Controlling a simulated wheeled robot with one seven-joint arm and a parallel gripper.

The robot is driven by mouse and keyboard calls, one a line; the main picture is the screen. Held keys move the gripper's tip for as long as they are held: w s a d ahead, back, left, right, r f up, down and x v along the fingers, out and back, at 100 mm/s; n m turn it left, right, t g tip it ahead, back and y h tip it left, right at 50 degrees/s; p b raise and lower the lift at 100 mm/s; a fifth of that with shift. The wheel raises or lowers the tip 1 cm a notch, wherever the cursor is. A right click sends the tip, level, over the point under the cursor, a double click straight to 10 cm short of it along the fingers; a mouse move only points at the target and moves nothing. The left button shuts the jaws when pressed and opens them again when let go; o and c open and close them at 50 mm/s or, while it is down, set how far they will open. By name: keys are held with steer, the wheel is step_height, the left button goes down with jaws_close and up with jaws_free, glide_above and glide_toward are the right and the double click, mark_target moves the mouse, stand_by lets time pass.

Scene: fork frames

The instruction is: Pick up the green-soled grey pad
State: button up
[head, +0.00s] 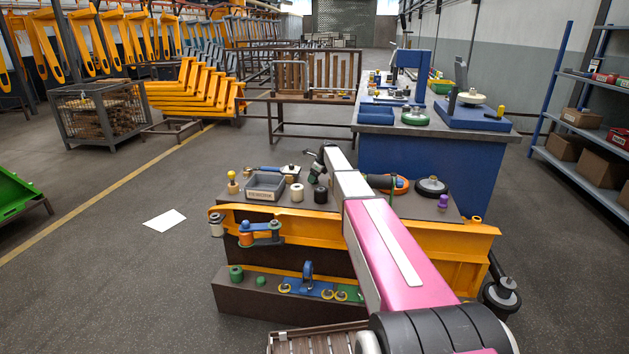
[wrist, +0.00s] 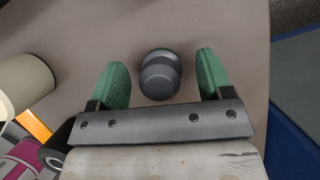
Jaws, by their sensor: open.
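A dark grey rounded pad (wrist: 160,82) with a thin green rim showing at its far edge stands on the brown tabletop (wrist: 195,22) in the wrist view. I take it for the green-soled grey pad; its underside is hidden. My gripper (wrist: 162,80) is open, with one green fingertip on each side of the pad. A gap shows between the pad and each finger. In the head view my gripper (head: 317,168) is small and dark above the back of the low table, and I cannot make out the pad there.
A cream cylinder (wrist: 24,84) stands left of the fingers in the wrist view. In the head view, a grey bin (head: 265,186), a black cylinder (head: 321,194) and a black round piece (head: 431,186) share the tabletop. A blue workbench (head: 425,165) stands close behind.

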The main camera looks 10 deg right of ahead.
steer(key=c, duration=1)
step_height(320, 180, up, 5)
steer(key=shift+s+f, duration=0.1)
steer(key=shift+f, duration=0.05)
steer(key=s+a+r, duration=0.6)
steer(key=s+a, duration=0.1)
steer(key=a, duration=0.1)
steer(key=shift+s+a+r, duration=0.2)
steer(key=shift+s+a, duration=0.05)
steer(key=shift+s, duration=0.15)
steer(key=shift+o, duration=0.4)
steer(key=o, duration=0.3)
steer(key=c, duration=0.5)
